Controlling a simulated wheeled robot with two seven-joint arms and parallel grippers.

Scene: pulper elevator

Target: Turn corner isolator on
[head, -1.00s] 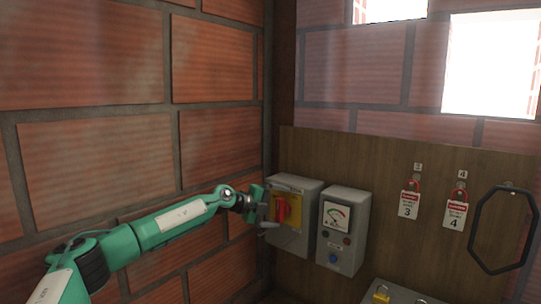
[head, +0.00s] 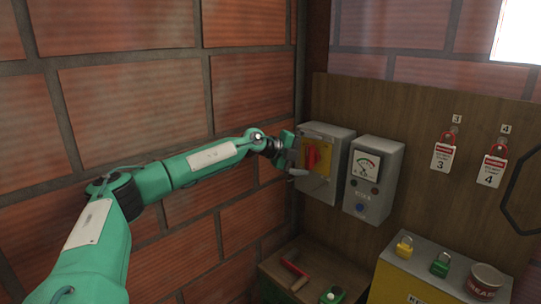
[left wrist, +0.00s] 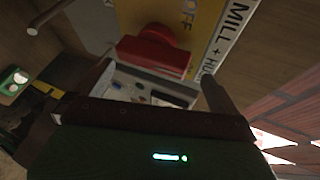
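The corner isolator is a grey box with a yellow plate (head: 325,148) on the wooden board beside the brick corner. Its red handle (head: 311,158) sits on the plate. My left gripper (head: 297,160) is at the isolator's left front, close to the handle. In the left wrist view, the red handle (left wrist: 155,55) lies just beyond and between the spread fingers of my left gripper (left wrist: 157,72). The word OFF shows on the plate beside it. The gripper looks open; I cannot tell whether a finger touches the handle. My right gripper is not in view.
A grey meter box (head: 372,180) is mounted close right of the isolator. Tagged red padlocks (head: 443,152) hang farther right. Below stand a yellow box (head: 400,284) with a yellow padlock (head: 404,247) and green padlock (head: 440,264), a tin (head: 485,279), and a red-handled item (head: 294,269).

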